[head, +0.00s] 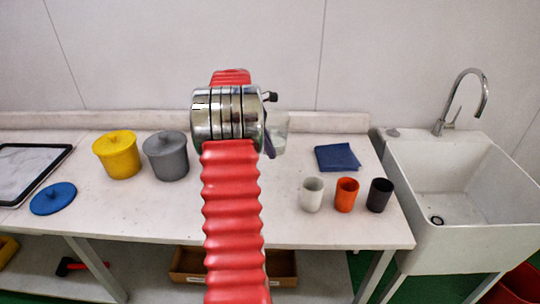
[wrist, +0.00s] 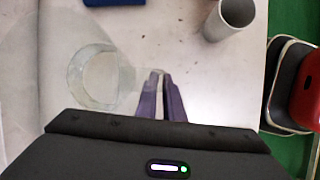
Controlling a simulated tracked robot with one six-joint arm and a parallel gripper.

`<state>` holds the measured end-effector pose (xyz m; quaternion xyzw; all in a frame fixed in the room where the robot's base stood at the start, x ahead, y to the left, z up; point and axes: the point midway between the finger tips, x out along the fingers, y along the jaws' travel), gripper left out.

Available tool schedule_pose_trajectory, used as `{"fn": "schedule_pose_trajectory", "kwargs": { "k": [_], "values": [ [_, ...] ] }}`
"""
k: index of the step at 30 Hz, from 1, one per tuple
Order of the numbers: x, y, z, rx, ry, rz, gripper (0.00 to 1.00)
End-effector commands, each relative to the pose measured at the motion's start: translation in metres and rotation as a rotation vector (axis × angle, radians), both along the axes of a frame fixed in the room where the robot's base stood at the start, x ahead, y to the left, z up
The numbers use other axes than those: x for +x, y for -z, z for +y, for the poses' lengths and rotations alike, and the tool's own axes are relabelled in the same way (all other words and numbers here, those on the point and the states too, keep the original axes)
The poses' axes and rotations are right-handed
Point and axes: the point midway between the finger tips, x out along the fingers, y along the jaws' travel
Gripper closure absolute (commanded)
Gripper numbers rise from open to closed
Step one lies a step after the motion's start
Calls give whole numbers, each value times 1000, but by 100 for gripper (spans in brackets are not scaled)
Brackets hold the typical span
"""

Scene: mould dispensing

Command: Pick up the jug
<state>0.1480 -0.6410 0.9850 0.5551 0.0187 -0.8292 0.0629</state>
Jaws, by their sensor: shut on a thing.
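The clear glass jug (wrist: 92,78) stands to the left of my fingertips in the wrist view. In the head view the jug (head: 281,134) is partly hidden behind my arm. My gripper (wrist: 160,82) has purple fingers, close together and shut on the jug's handle side. In the head view only a bit of my gripper (head: 269,147) shows beside the metal wrist. The glass is faint, so I cannot tell whether the jug touches the table.
White, orange and black cups (head: 346,194) stand at the table's front right. A folded blue cloth (head: 337,157) lies behind them. Yellow (head: 117,154) and grey (head: 166,155) lidded pots stand left of my arm. A sink (head: 460,190) adjoins the table's right.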

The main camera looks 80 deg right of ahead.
Motion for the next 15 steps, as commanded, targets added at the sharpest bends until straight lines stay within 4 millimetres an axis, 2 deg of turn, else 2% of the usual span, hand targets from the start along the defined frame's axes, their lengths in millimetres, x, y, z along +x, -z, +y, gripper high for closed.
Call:
{"fn": "schedule_pose_trajectory", "kwargs": {
  "k": [6, 15],
  "values": [
    [0, -20, -1, -4, -1, -1, 100],
    [0, -35, 0, -3, 0, -1, 100]
  ]
}}
